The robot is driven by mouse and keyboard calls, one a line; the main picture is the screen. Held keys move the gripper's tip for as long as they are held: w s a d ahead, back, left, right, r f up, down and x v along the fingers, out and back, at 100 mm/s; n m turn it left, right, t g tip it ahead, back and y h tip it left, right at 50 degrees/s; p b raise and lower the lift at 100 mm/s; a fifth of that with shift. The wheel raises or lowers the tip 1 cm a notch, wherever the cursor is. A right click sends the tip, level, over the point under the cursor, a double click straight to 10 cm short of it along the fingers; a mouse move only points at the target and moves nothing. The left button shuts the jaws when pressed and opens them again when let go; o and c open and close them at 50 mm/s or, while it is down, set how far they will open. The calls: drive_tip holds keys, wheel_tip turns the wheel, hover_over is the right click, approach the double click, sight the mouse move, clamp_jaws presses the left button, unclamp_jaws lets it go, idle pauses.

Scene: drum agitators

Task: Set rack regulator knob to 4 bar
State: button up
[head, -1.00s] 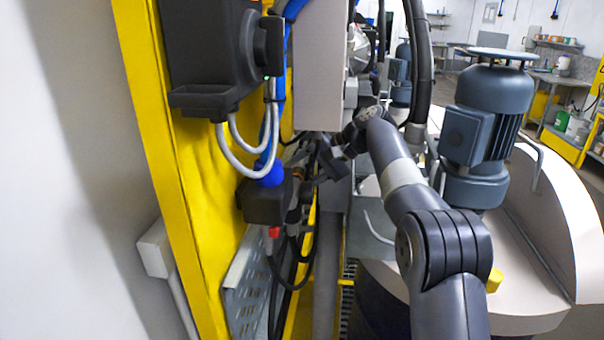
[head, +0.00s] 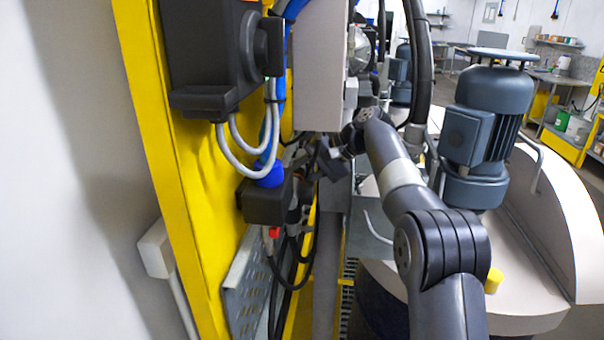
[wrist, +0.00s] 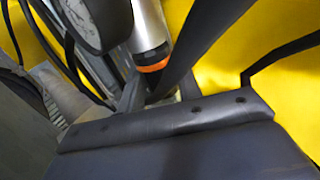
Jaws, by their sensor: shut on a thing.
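My gripper (head: 328,165) is in the narrow gap beside the yellow rack frame, among hoses and fittings. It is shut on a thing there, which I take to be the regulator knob. The knob is hidden by the gripper, and its scale and setting cannot be read. In the wrist view the dark gripper body fills the bottom. A silver cylinder (wrist: 148,25) with a black end and an orange ring (wrist: 155,67) lies just beyond, close to the dark finger. I cannot tell whether they touch.
The yellow frame (head: 165,160) with a black box (head: 210,50), cables and a perforated tray (head: 245,295) stands at left. A grey cabinet (head: 318,65) hangs above my gripper. A drum with a blue-grey motor (head: 485,125) stands at right. Hoses (wrist: 75,55) crowd the gap.

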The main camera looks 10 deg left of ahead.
drive_tip(key=shift+a+r+h+p, duration=0.1)
drive_tip(key=shift+r+h+p, duration=0.15)
drive_tip(key=shift+h+p, duration=0.4)
drive_tip(key=shift+f+p, duration=0.2)
drive_tip(key=shift+p, duration=0.2)
drive_tip(key=o, duration=1)
drive_tip(key=shift+f+b, duration=0.1)
drive_tip(key=shift+b, duration=0.25)
